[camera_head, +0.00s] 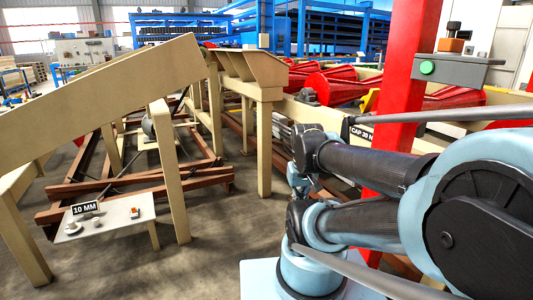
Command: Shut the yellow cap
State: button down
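A small yellow piece (369,101) shows beside the red pole, in front of the red conical parts. It may be the yellow cap, but it is partly hidden and too small to tell whether it is open or shut. A black label reading "CAP 30 N" (361,132), partly covered, is below it. My arm fills the right side and is folded, with its wrist end near the picture's middle. I cannot make out any gripper fingers there.
A red pole (397,80) carries a grey box with a green button (427,67). Beige machine frames (110,100) and brown rails (135,205) stand at left. A small table (105,218) has a "10 MM" sign (86,208). Open floor (200,260) lies at bottom centre-left.

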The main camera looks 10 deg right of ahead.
aim_at(365, 103)
jog(key=z, duration=0.05)
jog(key=i, duration=0.85)
